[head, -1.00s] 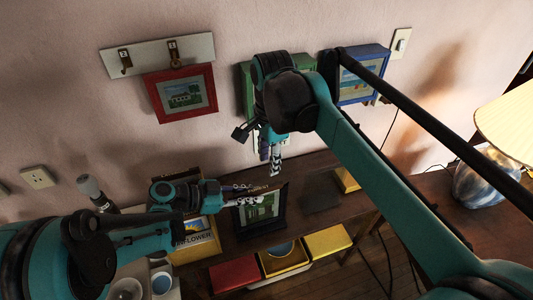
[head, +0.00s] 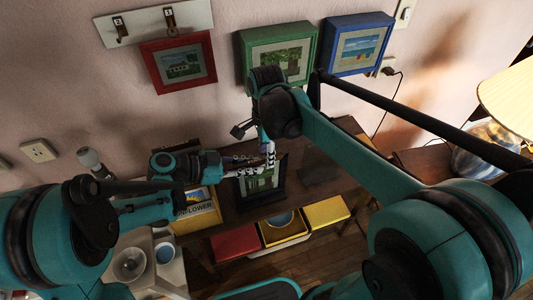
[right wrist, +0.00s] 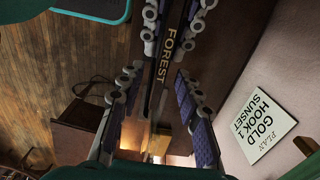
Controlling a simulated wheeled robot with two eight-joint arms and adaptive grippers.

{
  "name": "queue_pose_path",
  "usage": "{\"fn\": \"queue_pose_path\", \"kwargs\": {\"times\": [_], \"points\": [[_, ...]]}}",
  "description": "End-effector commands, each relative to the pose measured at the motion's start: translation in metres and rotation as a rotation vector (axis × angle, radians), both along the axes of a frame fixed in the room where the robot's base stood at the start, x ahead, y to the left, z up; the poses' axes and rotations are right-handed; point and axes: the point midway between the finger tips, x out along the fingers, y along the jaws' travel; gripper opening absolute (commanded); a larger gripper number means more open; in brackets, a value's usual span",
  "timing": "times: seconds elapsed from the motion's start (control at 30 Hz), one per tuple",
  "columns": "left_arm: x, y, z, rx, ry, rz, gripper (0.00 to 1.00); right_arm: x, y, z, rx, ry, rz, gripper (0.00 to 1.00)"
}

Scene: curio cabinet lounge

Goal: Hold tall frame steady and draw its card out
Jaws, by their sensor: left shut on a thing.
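The tall frame (head: 277,190), dark with a green landscape picture, stands upright on the shelf. My left gripper (head: 243,171) is shut on its left side. My right gripper (head: 269,158) is just above its top edge. In the right wrist view, the frame's dark top edge, lettered FOREST (right wrist: 166,58), runs between the open fingers of my right gripper (right wrist: 156,82); I cannot tell whether they touch it. My left gripper's fingers (right wrist: 176,22) straddle the frame further up that view. The card's top end cannot be made out apart from the frame.
Red (head: 180,43), green (head: 240,54) and blue (head: 330,46) frames hang on the wall. A plan card (right wrist: 262,120) shows in the right wrist view. Red (head: 236,243) and yellow (head: 326,211) boxes are in front. A lamp (head: 508,95) stands right. The shelf right of the frame is clear.

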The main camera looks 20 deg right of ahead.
Motion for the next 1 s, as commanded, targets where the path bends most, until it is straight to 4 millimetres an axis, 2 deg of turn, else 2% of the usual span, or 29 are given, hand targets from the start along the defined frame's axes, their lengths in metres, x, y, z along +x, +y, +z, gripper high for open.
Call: {"fn": "queue_pose_path", "kwargs": {"times": [0.3,0.33,0.4,0.47,0.6,0.63,0.67,1.0], "points": [[-0.0010,0.0007,-0.0031,0.009,-0.001,-0.003,0.00,-0.0002,0.0000,-0.0042,0.000,0.000,0.000,0.34],[-0.0010,0.0007,-0.0031,0.009,0.000,-0.002,0.00,-0.0002,0.0000,-0.0042,0.000,0.000,0.000,0.32],[-0.0010,0.0007,-0.0031,0.009,0.000,-0.002,0.00,-0.0002,0.0000,-0.0041,0.000,0.000,0.000,0.13],[-0.0010,0.0007,-0.0031,0.009,-0.001,-0.003,0.00,-0.0002,0.0000,-0.0041,0.000,0.000,0.000,0.00],[-0.0009,0.0007,-0.0031,0.009,0.000,-0.002,0.00,-0.0003,0.0000,-0.0040,0.000,0.000,0.000,0.00],[-0.0009,0.0007,-0.0031,0.009,0.000,-0.002,0.00,-0.0003,0.0000,-0.0040,0.000,0.000,0.000,0.04],[-0.0009,0.0007,-0.0031,0.009,0.000,-0.002,0.00,-0.0003,0.0000,-0.0040,0.000,0.000,0.000,0.00],[-0.0006,0.0008,-0.0030,0.009,0.000,-0.001,0.00,-0.0004,0.0000,-0.0027,0.000,0.000,0.000,0.00]]}}
